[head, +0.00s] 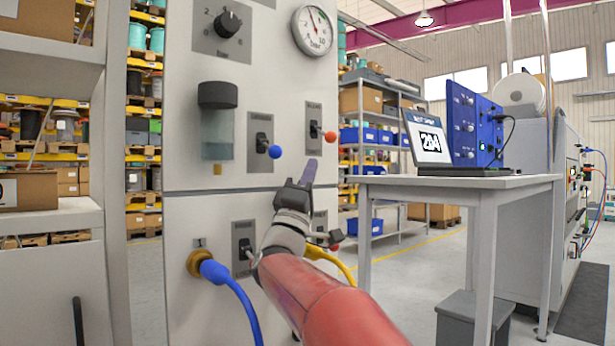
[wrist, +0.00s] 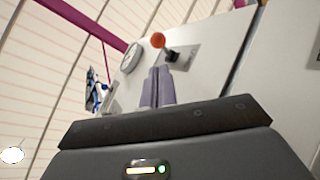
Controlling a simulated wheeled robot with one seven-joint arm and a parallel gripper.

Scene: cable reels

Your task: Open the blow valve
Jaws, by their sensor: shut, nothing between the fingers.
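A pale control panel (head: 277,85) carries several levers on grey plates. The upper right lever has an orange ball (head: 330,136); it also shows in the wrist view (wrist: 158,40). To its left is a lever with a blue ball (head: 275,151). The plate labels are too small to read, so I cannot tell which is the blow valve. My gripper (head: 309,172) is shut and empty, pointing up just below the orange-ball lever. In the wrist view its fingertips (wrist: 158,72) are together, apparently just short of that lever. My gripper and arm partly cover the lower right lever, with a red ball (head: 336,235).
A round gauge (head: 312,30), a black knob (head: 227,23) and a filter bowl (head: 217,120) are on the panel. Below, a blue hose (head: 232,285) and a yellow hose (head: 330,258) hang near my arm. A table (head: 462,181) with a laptop stands right.

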